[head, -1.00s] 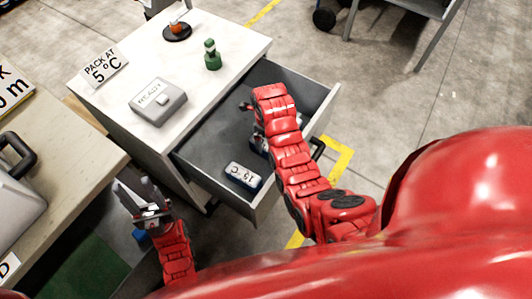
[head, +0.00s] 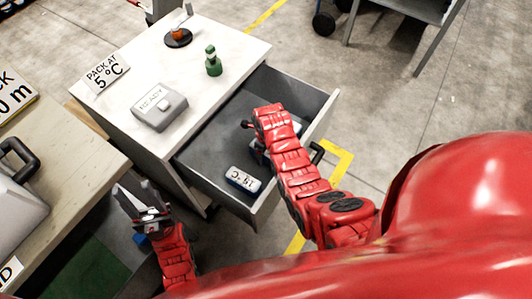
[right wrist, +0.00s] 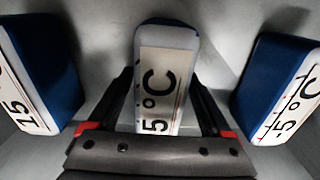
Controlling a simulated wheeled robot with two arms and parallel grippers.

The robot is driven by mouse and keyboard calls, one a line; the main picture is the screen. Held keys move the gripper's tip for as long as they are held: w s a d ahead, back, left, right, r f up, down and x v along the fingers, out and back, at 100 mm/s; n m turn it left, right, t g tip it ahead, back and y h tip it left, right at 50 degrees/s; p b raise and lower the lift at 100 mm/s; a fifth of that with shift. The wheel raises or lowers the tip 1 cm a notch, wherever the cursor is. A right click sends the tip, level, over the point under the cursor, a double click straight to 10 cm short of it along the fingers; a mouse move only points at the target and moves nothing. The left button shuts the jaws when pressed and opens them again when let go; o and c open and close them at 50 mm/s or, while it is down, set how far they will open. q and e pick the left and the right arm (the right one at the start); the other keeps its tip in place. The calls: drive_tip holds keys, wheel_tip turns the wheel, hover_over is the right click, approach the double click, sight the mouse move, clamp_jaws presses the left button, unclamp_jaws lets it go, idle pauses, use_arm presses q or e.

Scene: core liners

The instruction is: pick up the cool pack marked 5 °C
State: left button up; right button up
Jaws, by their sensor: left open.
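The pack marked 5 °C (right wrist: 165,80) is blue with a white face and stands in the middle of the right wrist view. Its lower end is hidden by my right gripper (right wrist: 164,95), whose two dark fingers are open, one on each side of the pack. I cannot tell whether they touch it. A pack marked 15 °C (right wrist: 35,85) is to the left, also seen in the head view (head: 243,180). Another pack, seemingly marked -5 °C (right wrist: 285,90), is to the right. In the head view my right arm hides the middle pack. My left gripper (head: 137,195) is open and empty, outside the drawer.
The packs are in an open grey drawer (head: 205,158) with raised walls. The white cabinet top (head: 125,65) holds a grey READY box (head: 158,107), a green object (head: 213,62) and a sign, PACK AT 5 °C (head: 107,73). A bench (head: 60,185) stands at the left.

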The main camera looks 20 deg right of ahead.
clamp_jaws()
drive_tip(key=shift+r, duration=0.1)
idle(0.3)
